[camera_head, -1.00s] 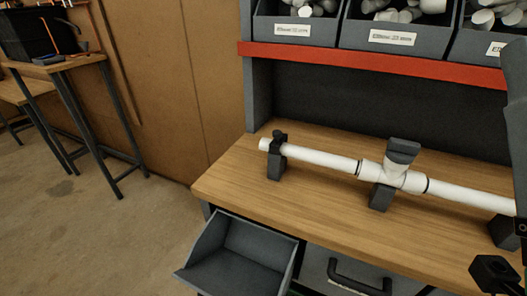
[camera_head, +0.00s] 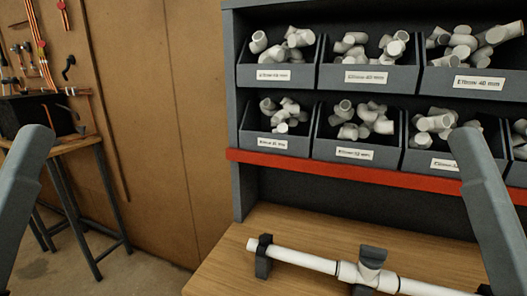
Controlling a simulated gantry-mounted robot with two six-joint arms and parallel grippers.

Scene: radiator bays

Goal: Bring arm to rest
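A grey link of my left arm (camera_head: 22,195) stands at the left edge of the head view, its rounded end up. A grey link of my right arm (camera_head: 486,205) slants across the right side, in front of the bins and the red shelf edge. Neither gripper shows in the view, so I cannot see whether they are open or hold anything. A white pipe assembly (camera_head: 305,260) with a tee fitting lies in dark holders on the wooden bench, its right part cut off by the lower edge.
Two rows of grey labelled bins (camera_head: 275,75) with white fittings stand above a red shelf edge (camera_head: 300,168). The wooden bench top (camera_head: 232,262) is below. A side table (camera_head: 75,143) with a black box (camera_head: 62,115) stands at the left by a brown wall panel.

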